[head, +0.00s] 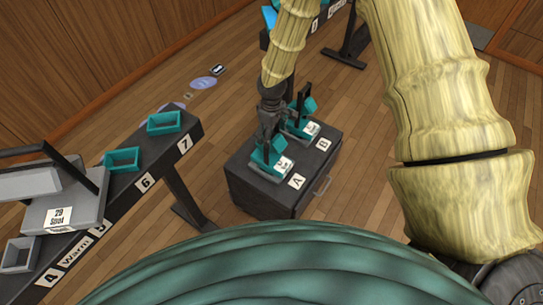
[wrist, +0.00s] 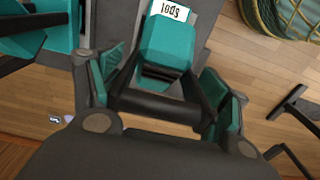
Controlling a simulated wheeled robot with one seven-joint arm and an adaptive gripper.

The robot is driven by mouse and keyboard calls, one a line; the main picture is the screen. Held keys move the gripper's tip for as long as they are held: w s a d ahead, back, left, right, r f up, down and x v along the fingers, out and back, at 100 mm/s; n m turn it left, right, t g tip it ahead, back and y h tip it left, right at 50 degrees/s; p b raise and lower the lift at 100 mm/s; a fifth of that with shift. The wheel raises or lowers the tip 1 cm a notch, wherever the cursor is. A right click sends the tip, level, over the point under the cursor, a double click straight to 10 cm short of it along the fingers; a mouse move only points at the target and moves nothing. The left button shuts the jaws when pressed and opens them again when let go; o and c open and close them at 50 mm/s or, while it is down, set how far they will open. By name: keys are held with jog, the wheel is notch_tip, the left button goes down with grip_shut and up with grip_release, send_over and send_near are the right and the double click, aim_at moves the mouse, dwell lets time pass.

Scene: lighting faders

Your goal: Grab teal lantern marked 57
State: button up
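Two teal lanterns with dark upright handles stand on a dark cabinet in the head view: one by label A (head: 266,155), one by label B (head: 306,127). Each has a small white tag; I cannot read a 57 on either. My gripper (head: 268,133) is low over the lantern by A and hides part of it. In the wrist view, my gripper (wrist: 165,92) has its fingers apart on either side of the dark handle (wrist: 160,106) of a teal lantern (wrist: 168,45). Its upside-down tag reads "Spot"; any number is cut off. I cannot tell whether the fingers touch the handle.
The cabinet (head: 258,192) has a front handle at right. A dark bench (head: 122,192) at left holds teal trays (head: 163,123) (head: 122,160) and a grey item tagged "29 Spot" (head: 62,216). Another dark stand (head: 350,48) is behind. Wooden floor between is clear.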

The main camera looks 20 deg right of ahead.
grip_shut()
jog(key=shift+r, duration=0.1)
